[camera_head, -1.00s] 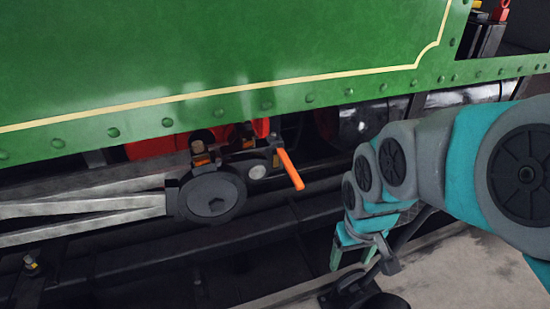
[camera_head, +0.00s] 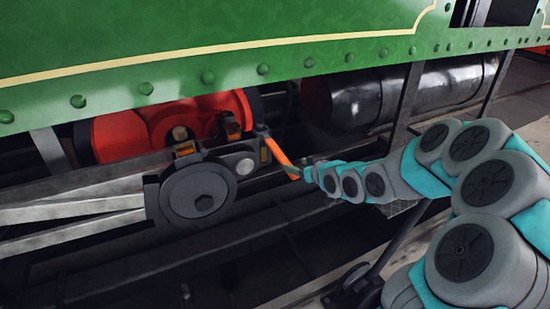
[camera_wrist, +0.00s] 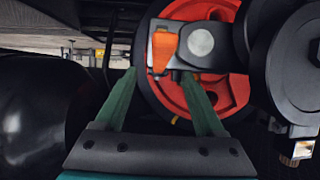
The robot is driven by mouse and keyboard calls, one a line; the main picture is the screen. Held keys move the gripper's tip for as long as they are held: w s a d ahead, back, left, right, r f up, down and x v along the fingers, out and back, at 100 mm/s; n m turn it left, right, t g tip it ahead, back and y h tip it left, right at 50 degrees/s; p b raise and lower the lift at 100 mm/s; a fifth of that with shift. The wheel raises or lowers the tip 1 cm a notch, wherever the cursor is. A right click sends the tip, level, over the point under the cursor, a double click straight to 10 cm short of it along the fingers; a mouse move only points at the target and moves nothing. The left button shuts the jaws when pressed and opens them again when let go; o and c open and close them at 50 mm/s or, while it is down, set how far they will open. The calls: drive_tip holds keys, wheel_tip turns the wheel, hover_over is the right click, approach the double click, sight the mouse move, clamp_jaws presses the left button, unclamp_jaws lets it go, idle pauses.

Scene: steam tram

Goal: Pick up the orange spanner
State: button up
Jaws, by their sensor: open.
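The orange spanner (camera_head: 278,151) sticks out from the dark rod end beside the round grey crank disc, slanting down to the right. In the wrist view it is foreshortened, an orange shape (camera_wrist: 163,48) against the grey metal of the rod end. My gripper (camera_head: 295,172) is at the spanner's lower free end in the head view. In the wrist view my gripper (camera_wrist: 160,73) is open, with one green finger on each side of the spanner's lower part. I cannot tell whether either finger touches it.
The grey crank disc (camera_head: 198,196) and pale rods (camera_head: 80,203) lie left of the spanner. A red wheel (camera_wrist: 222,88) is behind the rod end. A black cylinder (camera_head: 440,85) and the green riveted side panel (camera_head: 200,40) are close by.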

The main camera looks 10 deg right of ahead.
sight(287, 163)
drive_tip(key=shift+w+a+f, duration=0.1)
drive_tip(key=shift+w+f, duration=0.1)
drive_tip(key=shift+w, duration=0.4)
drive_tip(key=x, duration=0.5)
drive_tip(key=shift+w+a+f+b, duration=0.15)
drive_tip(key=shift+a+f+b, duration=0.15)
drive_tip(key=shift+f+b, duration=0.05)
drive_tip(key=shift+w+a+f, duration=0.15)
drive_tip(key=shift+w, duration=0.45)
drive_tip(key=shift+c, duration=0.2)
clamp_jaws()
